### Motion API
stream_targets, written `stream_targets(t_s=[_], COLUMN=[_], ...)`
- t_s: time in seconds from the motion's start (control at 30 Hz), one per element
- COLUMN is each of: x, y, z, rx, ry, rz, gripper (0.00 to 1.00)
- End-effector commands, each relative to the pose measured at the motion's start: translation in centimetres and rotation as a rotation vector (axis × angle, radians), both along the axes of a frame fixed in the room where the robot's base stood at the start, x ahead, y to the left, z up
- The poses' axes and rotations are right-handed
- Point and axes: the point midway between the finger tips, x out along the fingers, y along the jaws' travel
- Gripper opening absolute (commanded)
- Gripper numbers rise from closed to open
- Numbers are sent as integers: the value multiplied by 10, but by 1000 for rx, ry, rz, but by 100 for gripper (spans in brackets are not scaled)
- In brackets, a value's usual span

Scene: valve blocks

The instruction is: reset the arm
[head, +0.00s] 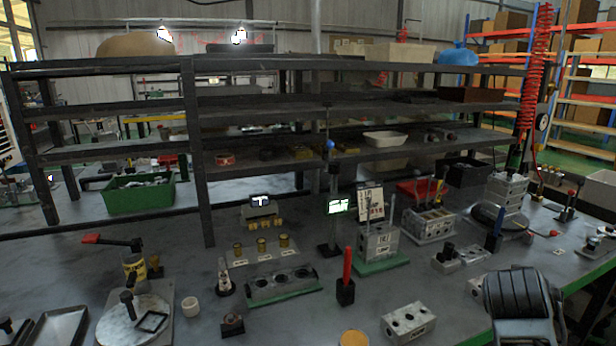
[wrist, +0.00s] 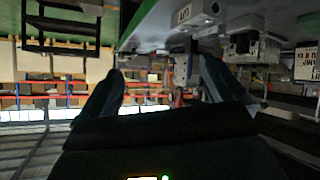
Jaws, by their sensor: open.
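My gripper (wrist: 161,64) shows in the wrist view with its two dark fingers spread apart and nothing between them. That view is upside down, with the bench along its top and the shelves and hall beyond. A dark rounded part of my arm (head: 520,305) shows at the lower right of the head view, over the bench's front edge. My fingertips cannot be made out there. Metal valve blocks stand on the bench: one with round holes (head: 408,322) lies near the front, and another (head: 378,242) stands on a green base. A grey block (wrist: 195,12) shows at the top of the wrist view.
A dark shelf rack (head: 190,150) stands along the back of the bench (head: 190,236). A green bin (head: 138,196) sits at left, and a red-handled tool (head: 346,275) stands upright at centre. A red coiled hose (head: 535,70) hangs at right.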

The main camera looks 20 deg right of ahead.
Motion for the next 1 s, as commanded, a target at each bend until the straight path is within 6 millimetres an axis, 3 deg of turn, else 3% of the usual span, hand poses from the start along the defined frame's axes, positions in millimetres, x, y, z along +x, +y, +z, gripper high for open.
stream_targets(t_s=[0.27, 0.47, 0.73, 1.0], x=[-32, -67, -137, -223], y=[34, 82, 163, 244], z=[-33, -59, -82, -74], rx=[-197, -255, -232, -122], ry=[29, 23, -40, -164], rz=[334, 576, 857, 1033], gripper=[96, 96, 96, 96])
